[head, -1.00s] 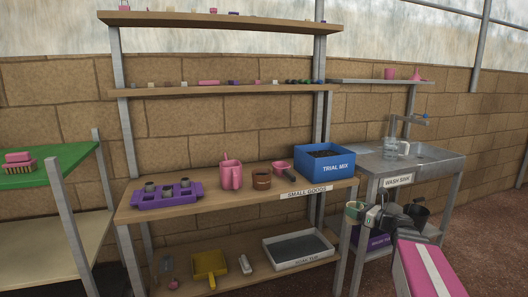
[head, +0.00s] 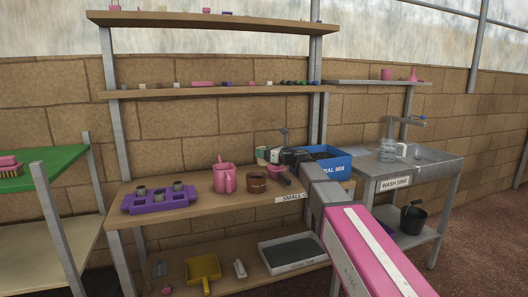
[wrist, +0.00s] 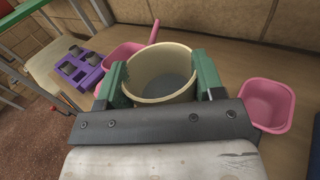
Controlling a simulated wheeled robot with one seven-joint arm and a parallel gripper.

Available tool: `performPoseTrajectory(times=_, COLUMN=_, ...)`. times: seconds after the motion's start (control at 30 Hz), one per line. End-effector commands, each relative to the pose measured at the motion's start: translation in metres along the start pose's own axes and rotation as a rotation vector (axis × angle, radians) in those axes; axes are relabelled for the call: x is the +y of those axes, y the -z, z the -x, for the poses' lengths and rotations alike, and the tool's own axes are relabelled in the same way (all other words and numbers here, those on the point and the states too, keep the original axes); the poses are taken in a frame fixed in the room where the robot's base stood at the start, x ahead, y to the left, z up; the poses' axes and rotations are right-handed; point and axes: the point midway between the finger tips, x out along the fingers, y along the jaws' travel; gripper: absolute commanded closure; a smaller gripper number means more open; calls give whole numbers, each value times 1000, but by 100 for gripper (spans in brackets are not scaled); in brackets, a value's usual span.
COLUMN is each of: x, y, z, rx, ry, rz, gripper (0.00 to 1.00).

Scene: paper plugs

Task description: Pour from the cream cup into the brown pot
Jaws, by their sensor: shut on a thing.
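The cream cup (wrist: 165,91) is held between the green fingers of my gripper (wrist: 160,85) in the wrist view. Its open rim faces up and its inside looks grey; I cannot tell what it holds. In the head view my gripper (head: 269,155) is small, above the back of the bench near the brown pot, and the cup there is mostly covered by the fingers. The brown pot (head: 256,183) stands upright on the bench, just below my gripper. In the wrist view the pot is not visible, probably hidden by the cup.
The blue Trial Mix box (head: 335,166) is further right, partly behind my arm. A purple tray (head: 158,203) with several small pots sits at the left.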

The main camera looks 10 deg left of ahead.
Motion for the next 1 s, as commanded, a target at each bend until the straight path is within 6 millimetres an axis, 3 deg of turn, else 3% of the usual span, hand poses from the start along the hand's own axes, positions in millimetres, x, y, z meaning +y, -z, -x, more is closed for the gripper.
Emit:
performPoseTrajectory(times=0.17, x=3, y=-1, z=-7, rx=-2, ry=-2, rz=0, gripper=61)
performPoseTrajectory(times=0.67, x=1, y=36, z=-6, rx=-1, ry=-2, rz=0, gripper=61)
performPoseTrajectory(times=1.0, x=0, y=32, z=-6, rx=79, ry=2, rz=141, gripper=61)
